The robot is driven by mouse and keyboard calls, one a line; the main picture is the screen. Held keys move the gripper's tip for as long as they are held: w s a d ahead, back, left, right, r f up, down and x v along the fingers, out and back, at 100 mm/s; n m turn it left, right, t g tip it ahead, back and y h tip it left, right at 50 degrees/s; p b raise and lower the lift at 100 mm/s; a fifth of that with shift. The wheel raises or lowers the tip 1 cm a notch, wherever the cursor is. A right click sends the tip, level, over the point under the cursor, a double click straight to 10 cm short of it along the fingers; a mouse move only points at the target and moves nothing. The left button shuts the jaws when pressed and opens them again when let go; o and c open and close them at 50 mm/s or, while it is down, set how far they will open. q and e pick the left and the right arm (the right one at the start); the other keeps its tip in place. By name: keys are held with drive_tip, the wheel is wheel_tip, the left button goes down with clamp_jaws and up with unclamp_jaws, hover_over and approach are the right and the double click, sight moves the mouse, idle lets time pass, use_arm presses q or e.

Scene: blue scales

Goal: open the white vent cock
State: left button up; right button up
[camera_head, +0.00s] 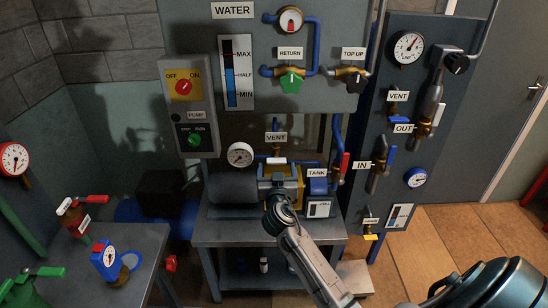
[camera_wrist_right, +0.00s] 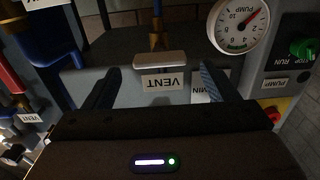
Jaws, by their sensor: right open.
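The white vent cock shows in the head view as a short pale bar handle (camera_head: 276,160) lying level below a VENT label, above the pump. In the right wrist view the same white handle (camera_wrist_right: 159,60) lies crosswise on a brass stem, with the VENT label (camera_wrist_right: 163,82) beside it. My right gripper (camera_head: 278,178) is in front of the pump, close below the handle. In the right wrist view its two dark fingers (camera_wrist_right: 158,82) are spread, with the handle between or just past their tips; I cannot tell if they touch it. My left gripper is out of view.
A pump gauge (camera_head: 240,154) sits left of the handle. A red lever (camera_head: 345,163) and the TANK label (camera_head: 317,173) are to the right. The pump switch box (camera_head: 188,105) stands up left. Another panel with blue, white and yellow handles (camera_head: 405,130) is at the right.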

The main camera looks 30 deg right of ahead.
sight(276, 163)
drive_tip(key=shift+p+x, duration=0.55)
drive_tip(key=shift+x, duration=1.9)
drive_tip(key=c, duration=1)
